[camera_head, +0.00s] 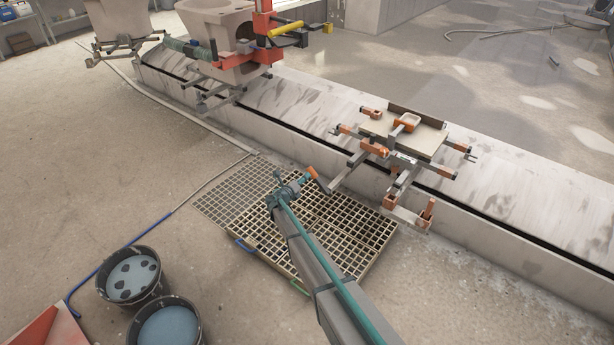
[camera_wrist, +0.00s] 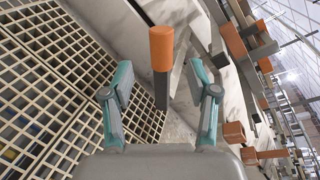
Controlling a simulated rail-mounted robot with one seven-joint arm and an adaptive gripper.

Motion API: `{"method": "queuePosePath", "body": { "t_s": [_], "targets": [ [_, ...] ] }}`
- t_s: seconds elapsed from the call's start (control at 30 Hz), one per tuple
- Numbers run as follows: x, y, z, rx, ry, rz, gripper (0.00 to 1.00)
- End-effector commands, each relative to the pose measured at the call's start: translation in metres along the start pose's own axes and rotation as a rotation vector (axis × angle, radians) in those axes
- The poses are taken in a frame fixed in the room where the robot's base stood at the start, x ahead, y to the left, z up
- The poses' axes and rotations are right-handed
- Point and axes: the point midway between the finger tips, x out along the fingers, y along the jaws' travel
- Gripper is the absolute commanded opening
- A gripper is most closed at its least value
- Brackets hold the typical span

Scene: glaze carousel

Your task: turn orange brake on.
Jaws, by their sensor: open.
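An orange-tipped brake lever with a dark shaft (camera_head: 312,173) stands beside the carousel's low wall. It also shows in the wrist view (camera_wrist: 161,50), upright in the middle, with its dark shaft reaching down between my finger tips. My gripper (camera_head: 298,182) has teal fingers and is right at the lever. In the wrist view my gripper (camera_wrist: 160,85) is open, with one finger on each side of the lever's shaft and visible gaps. I cannot tell how deep the shaft lies between the fingers.
A carriage with orange clamps and a flat board (camera_head: 428,137) stands on the rail at right, with an orange upright (camera_head: 429,209) at its near end. Slatted floor grating (camera_head: 345,235) lies below my arm. Two buckets (camera_head: 130,275) (camera_head: 170,325) stand at lower left.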

Motion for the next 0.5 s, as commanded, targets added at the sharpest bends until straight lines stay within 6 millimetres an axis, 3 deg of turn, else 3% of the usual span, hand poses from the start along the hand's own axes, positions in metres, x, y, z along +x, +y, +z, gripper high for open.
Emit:
{"method": "queuePosePath", "body": {
  "t_s": [0.2, 0.5],
  "targets": [
    [-0.029, -0.001, -0.001, 0.0, 0.0, 0.0, 0.59],
    [-0.035, 0.0, 0.0, 0.0, 0.001, 0.0, 0.59]
  ]
}}
